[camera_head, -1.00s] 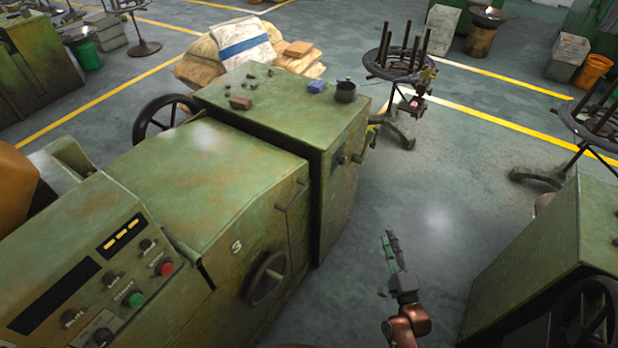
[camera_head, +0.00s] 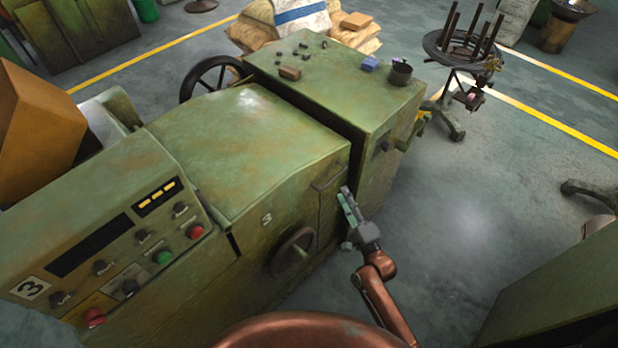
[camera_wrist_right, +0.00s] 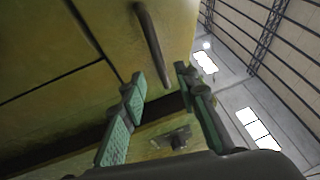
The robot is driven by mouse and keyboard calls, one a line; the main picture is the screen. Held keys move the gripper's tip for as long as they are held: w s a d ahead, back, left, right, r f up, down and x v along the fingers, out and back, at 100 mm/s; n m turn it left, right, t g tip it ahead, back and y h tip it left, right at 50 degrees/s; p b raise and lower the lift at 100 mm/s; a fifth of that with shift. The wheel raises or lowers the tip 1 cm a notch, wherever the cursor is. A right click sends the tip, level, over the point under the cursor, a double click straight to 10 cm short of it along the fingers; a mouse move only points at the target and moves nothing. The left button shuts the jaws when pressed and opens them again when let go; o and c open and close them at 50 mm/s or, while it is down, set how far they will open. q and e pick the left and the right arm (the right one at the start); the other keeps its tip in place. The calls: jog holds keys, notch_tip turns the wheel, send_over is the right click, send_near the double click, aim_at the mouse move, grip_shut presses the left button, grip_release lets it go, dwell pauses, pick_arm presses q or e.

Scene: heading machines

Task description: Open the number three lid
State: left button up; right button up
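The number three machine is green and worn, with a 3 on its front and another on its control panel (camera_head: 95,255). Its lid (camera_head: 225,140) is down, with a thin bar handle (camera_head: 329,178) at the right end of the front edge. My right gripper (camera_head: 346,195) is just right of and below that handle. In the right wrist view, my right gripper (camera_wrist_right: 160,76) is open and empty. The dark handle (camera_wrist_right: 152,45) lies just beyond the fingertips, roughly in line with the gap, seemingly not touched. My left gripper is not in view.
A handwheel (camera_head: 292,252) sticks out of the machine's front below the handle. A taller green cabinet (camera_head: 335,85) adjoins the lid on the right. Another green machine (camera_head: 570,290) stands at lower right. Open grey floor (camera_head: 470,210) lies between.

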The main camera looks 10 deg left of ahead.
aim_at(333, 178)
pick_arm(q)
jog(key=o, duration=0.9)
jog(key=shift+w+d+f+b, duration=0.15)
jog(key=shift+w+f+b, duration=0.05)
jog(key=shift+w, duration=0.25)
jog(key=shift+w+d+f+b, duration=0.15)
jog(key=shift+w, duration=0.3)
pick_arm(e)
jog(key=x, duration=0.7)
jog(key=shift+a+f, duration=0.1)
jog(key=shift+a, duration=0.2)
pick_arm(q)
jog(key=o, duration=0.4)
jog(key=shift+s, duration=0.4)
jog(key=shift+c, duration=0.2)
pick_arm(e)
jog(key=shift+w+a, duration=0.2)
jog(key=shift+w, duration=0.05)
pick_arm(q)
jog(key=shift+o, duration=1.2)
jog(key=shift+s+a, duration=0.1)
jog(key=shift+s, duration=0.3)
pick_arm(e)
jog(key=c, duration=0.7)
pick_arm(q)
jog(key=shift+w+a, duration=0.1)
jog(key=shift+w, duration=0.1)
pick_arm(e)
grip_shut()
